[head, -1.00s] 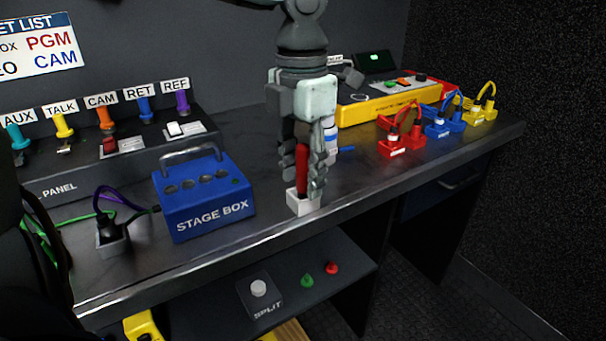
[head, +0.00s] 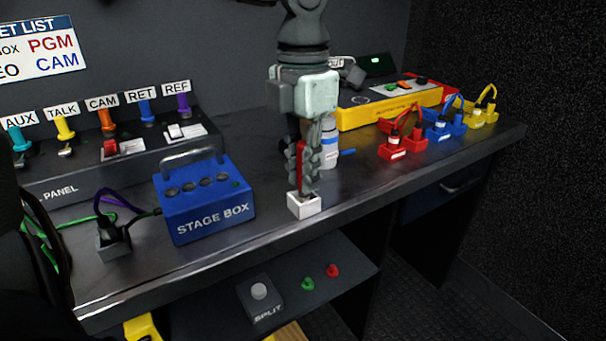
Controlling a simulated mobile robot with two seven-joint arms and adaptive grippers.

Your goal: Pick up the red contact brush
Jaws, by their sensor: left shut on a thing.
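The red contact brush (head: 299,165) stands upright near the front edge of the desk. Its lower end is at a small white block-shaped holder (head: 304,206); I cannot tell whether it is still seated inside. My left gripper (head: 305,172) comes down from above and is shut on the brush. Its fingers hide much of the brush's right side. My right gripper is not in view.
Left of the gripper is a blue stage box (head: 205,200) with a handle. Behind it stands a white bottle (head: 328,147). Red (head: 397,147), blue (head: 443,127) and yellow (head: 482,115) plug blocks sit at right. A lower shelf (head: 340,268) lies beneath the desk.

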